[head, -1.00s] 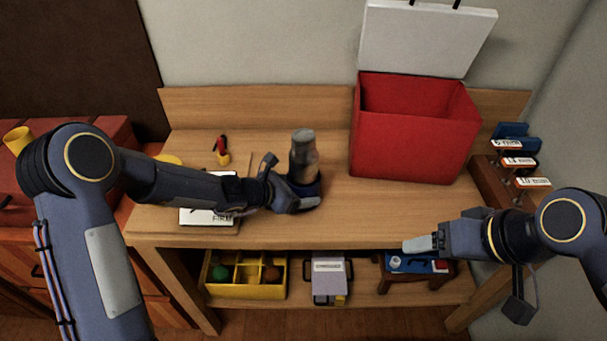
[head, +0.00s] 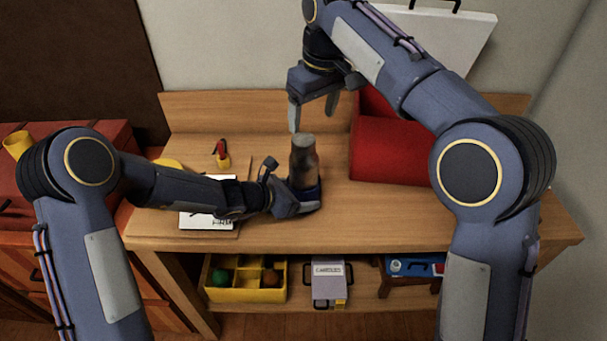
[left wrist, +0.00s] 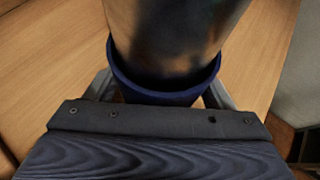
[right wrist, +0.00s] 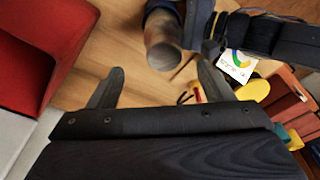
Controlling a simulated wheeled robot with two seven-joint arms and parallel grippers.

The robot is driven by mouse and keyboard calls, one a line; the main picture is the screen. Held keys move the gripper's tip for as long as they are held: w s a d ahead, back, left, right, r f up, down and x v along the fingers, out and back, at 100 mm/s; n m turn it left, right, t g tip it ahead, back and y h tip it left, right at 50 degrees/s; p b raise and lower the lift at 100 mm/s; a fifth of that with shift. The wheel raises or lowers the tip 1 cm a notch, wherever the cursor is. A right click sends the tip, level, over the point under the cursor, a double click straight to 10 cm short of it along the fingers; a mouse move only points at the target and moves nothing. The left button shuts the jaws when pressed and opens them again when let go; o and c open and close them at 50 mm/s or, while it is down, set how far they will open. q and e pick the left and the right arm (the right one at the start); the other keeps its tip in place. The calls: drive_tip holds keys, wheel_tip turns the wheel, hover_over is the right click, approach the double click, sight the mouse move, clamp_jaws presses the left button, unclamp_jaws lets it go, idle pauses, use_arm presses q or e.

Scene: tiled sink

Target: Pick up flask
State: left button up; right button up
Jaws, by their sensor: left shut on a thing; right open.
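The flask (head: 304,161) stands upright on the wooden workbench, a metallic body with a grey cap and a dark blue base. My left gripper (head: 308,200) is shut on the flask low down, around its blue base; the left wrist view shows the flask (left wrist: 175,45) between the fingers. My right gripper (head: 312,115) is open and empty, above the flask and pointing down. In the right wrist view the flask's cap (right wrist: 164,56) shows ahead between the open fingers, apart from them.
The shelf below holds a yellow bin (head: 245,293).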

sight(303, 153)
drive_tip(key=shift+w+a+f, duration=0.15)
drive_tip(key=shift+a+f, duration=0.15)
drive_tip(key=shift+a, duration=0.05)
drive_tip(key=f, duration=0.3)
drive_tip(key=w+a+f, duration=0.1)
drive_tip(key=f, duration=0.7)
drive_tip(key=shift+w+a+f, duration=0.15)
drive_tip(key=shift+a+f, duration=0.05)
drive_tip(key=shift+c, duration=0.3)
drive_tip(key=c, duration=1.2)
drive_tip(key=shift+r, duration=0.1)
drive_tip(key=shift+c, duration=0.7)
wheel_tip(303, 153, up, 10)
